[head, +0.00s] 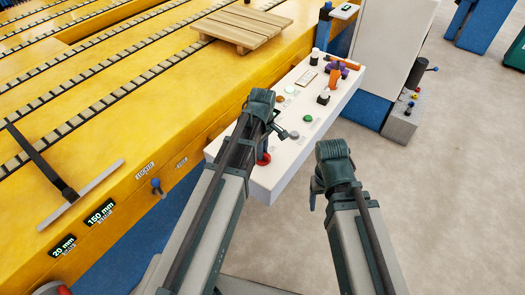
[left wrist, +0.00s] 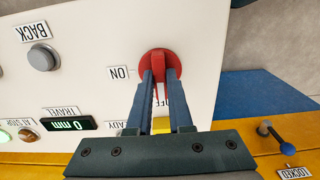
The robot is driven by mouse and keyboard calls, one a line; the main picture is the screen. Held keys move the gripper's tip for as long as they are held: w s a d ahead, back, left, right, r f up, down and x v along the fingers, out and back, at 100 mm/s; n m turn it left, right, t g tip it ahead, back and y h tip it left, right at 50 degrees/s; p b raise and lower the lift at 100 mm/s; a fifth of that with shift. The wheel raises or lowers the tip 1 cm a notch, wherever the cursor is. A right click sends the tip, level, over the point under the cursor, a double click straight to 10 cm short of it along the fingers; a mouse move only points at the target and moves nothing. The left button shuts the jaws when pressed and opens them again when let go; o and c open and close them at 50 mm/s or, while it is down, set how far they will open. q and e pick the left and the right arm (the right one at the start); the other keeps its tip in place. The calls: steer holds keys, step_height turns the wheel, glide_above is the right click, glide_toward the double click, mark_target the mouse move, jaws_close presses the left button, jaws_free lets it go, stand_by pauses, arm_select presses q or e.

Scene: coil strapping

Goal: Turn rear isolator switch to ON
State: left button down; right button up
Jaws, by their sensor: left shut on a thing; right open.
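The rear isolator switch is a red round knob with a raised red grip (left wrist: 158,62) on the white control panel in the left wrist view. An ON label (left wrist: 119,72) sits to its left; an OFF label (left wrist: 166,101) below it is partly hidden by my fingers. My left gripper (left wrist: 159,80) is shut on the red grip, which runs up and down in that view. In the head view the red switch (head: 264,160) shows at the panel's near edge, partly covered by my left gripper (head: 270,142). My right gripper (head: 314,194) is open and empty, off the panel's right side.
The white panel (head: 245,172) carries several buttons, including a green one (head: 308,118) and a grey one (head: 293,135). A BACK button (left wrist: 41,57) and a 0 mm display (left wrist: 68,124) are near the switch. Open floor (head: 450,190) lies to the right.

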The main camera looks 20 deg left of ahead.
arm_select(q)
steer(key=m, duration=0.8)
steer(key=shift+m, duration=0.4)
steer(key=m, duration=0.4)
steer(key=shift+m, duration=2.5)
steer(key=c, duration=0.8)
jaws_free()
